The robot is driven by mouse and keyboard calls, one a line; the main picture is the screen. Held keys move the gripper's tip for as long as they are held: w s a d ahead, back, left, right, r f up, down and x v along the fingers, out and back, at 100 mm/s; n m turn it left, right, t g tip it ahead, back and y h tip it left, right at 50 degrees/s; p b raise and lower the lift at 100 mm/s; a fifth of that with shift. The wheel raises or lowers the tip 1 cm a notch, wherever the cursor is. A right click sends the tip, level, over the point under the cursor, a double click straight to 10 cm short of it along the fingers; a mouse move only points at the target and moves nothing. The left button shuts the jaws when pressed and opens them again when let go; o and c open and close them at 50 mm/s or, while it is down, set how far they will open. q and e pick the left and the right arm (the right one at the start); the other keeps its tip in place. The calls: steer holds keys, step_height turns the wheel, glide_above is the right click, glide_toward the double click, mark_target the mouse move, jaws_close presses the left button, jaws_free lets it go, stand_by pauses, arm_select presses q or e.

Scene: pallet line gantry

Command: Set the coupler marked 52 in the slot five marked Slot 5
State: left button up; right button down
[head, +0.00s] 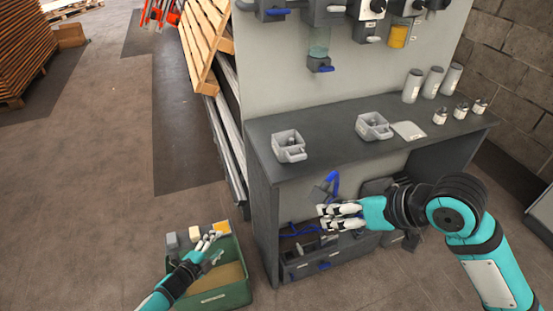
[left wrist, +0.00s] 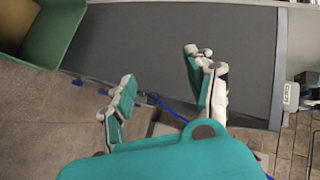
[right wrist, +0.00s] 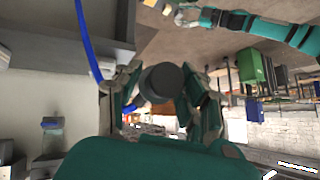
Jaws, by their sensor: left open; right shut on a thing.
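My right gripper (head: 322,216) is in front of the bench's lower opening. It is shut on a dark grey round coupler (right wrist: 162,82), which shows between its fingers in the right wrist view; I cannot read a 52 on it. In the head view a grey piece with a blue hose (head: 334,180) shows just above these fingers; I cannot tell if it is the same piece. My left gripper (head: 211,245) is open and empty over the green bin; its fingers also show apart in the left wrist view (left wrist: 160,75). No Slot 5 label is legible.
The dark bench top (head: 330,148) carries grey holders (head: 288,155), (head: 373,127), a pale plate (head: 408,130) and several cylinders. Dispensers (head: 320,65) hang on the panel above. The green bin (head: 240,294) stands on the floor at left. Pallets lean beside the bench.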

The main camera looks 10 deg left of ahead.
arm_select(q)
steer(key=w+d+r+m+t+h, duration=0.1)
steer(key=w+d+r+m+h, duration=0.25)
steer(key=r, duration=0.55)
steer(key=w+d+r+m+t+h, duration=0.1)
steer(key=w+r+m+t+h, duration=0.1)
steer(key=w+r+m, duration=0.6)
steer(key=s+d+r+m+g+h, duration=0.1)
steer(key=d+r+m+g+h, duration=0.15)
steer(key=r+m+h, duration=0.4)
steer(key=s+d+r+m+g+h, duration=0.1)
steer(key=d+r+m, duration=0.25)
steer(key=r, duration=0.55)
steer(key=m+g+y, duration=0.4)
steer(key=m+g, duration=1)
steer(key=m, duration=1.3)
glide_toward(319, 192)
steer(key=x, duration=1.1)
steer(key=shift+d+f, duration=0.2)
steer(key=shift+d, duration=0.05)
